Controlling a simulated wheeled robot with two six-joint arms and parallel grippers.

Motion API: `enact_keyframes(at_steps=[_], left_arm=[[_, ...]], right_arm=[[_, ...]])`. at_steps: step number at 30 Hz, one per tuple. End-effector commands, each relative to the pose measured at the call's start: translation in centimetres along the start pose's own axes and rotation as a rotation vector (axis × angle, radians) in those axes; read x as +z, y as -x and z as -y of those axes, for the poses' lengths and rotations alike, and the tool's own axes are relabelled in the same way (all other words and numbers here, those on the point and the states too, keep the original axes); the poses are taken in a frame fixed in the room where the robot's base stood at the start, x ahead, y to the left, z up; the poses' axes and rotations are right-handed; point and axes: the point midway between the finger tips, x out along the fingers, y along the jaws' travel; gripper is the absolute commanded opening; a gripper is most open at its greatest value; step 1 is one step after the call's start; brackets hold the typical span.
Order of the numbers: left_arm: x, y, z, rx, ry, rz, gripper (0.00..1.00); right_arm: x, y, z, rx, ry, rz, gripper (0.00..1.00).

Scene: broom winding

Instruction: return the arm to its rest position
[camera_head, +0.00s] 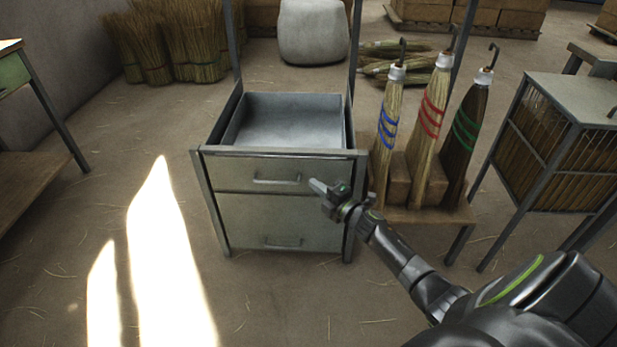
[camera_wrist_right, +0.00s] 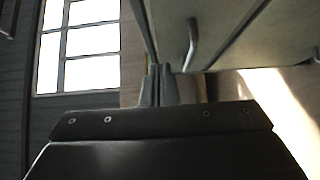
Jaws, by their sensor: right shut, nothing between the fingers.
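My right gripper (camera_head: 319,188) is in front of the grey metal cabinet, near the right end of the upper drawer's handle (camera_head: 277,181). Its fingers are shut and hold nothing. In the right wrist view the closed fingers (camera_wrist_right: 158,85) show beside a drawer handle (camera_wrist_right: 191,45), apart from it. My right arm (camera_head: 410,266) reaches in from the lower right. My left gripper does not show in either view.
The cabinet (camera_head: 225,220) has two drawer fronts and an empty tray top (camera_head: 290,120). Several tied brooms (camera_head: 428,125) stand on a wooden stand to its right. A metal-framed bin (camera_head: 545,150) is further right. The floor at front left is clear.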

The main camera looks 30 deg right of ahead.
Motion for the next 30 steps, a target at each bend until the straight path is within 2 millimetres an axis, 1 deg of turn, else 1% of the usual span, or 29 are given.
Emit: enact_keyframes(at_steps=[1,3,6,9,12,20,23,25,29,30], left_arm=[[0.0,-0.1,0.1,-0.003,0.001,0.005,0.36],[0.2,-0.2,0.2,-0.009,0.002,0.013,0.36],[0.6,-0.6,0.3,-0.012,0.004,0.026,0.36],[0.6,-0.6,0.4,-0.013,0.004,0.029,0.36],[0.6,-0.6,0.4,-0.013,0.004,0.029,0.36],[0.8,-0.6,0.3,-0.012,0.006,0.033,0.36],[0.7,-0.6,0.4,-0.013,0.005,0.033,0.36],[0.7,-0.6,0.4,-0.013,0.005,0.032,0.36],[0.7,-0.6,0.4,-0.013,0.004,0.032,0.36],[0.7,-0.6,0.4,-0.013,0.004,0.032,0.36]], right_arm=[[0.0,1.0,0.0,-0.001,0.000,0.000,0.00],[0.0,2.1,0.0,-0.001,-0.001,0.000,0.00],[0.0,3.5,0.0,-0.001,-0.001,0.000,0.00],[0.0,4.3,0.0,0.000,0.000,-0.001,0.00],[-0.1,4.7,0.0,0.000,-0.001,-0.001,0.00],[-0.1,5.1,0.2,-0.005,-0.024,0.016,0.00],[-0.3,6.1,1.1,-0.029,-0.107,0.079,0.00],[-0.5,7.4,2.1,-0.059,-0.205,0.155,0.00],[-1.2,11.1,4.6,-0.141,-0.445,0.333,0.00],[-1.6,12.4,5.4,-0.170,-0.524,0.389,0.00]])
